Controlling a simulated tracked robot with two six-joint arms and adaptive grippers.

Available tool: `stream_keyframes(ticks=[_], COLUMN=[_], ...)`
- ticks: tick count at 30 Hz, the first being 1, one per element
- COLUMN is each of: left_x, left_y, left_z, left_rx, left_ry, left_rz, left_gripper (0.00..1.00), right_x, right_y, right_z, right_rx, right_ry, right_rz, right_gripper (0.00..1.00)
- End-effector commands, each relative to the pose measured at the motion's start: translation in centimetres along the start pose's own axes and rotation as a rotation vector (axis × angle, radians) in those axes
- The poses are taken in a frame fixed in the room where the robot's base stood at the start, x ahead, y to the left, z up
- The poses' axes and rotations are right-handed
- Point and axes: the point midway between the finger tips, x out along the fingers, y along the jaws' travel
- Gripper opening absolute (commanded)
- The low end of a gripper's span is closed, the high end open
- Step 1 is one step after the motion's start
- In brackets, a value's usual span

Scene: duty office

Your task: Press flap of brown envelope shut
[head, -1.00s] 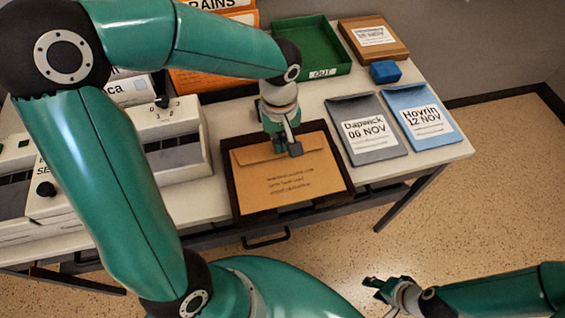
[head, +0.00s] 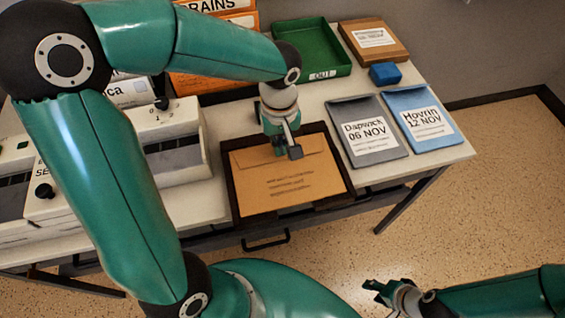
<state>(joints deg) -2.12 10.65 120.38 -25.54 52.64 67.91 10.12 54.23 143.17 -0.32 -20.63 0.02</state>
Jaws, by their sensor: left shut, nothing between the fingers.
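The brown envelope (head: 283,184) lies in a dark tray (head: 236,213) near the table's front edge, address lines facing up. Its flap (head: 250,155) is along the far side and looks flat or nearly flat; I cannot tell whether it is fully closed. My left gripper (head: 287,152) is shut and empty, pointing down at the flap near its middle. Its tips look to be at the envelope's surface, and they hide part of the flap. My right gripper (head: 376,290) is over the floor at the lower right, away from the table, with its fingers apart.
A grey envelope (head: 366,155) and a blue envelope (head: 425,142) lie right of the tray. A blue block (head: 385,73), a green OUT tray (head: 313,55) and a brown parcel (head: 391,51) are behind. A cream machine (head: 175,140) stands close on the left.

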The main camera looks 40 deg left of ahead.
Motion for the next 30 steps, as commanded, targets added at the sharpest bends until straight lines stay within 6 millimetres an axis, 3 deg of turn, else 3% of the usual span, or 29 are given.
stream_keyframes(ticks=[30], left_x=[-8.0], left_y=[0.0], left_z=[0.0], left_rx=[-0.001], left_ry=[0.000], left_rz=[0.001], left_gripper=[0.00], right_x=[-5.9], right_y=[-2.1], right_z=[0.0], right_rx=[0.000], right_ry=[0.000], right_rz=[0.000], right_gripper=[0.40])
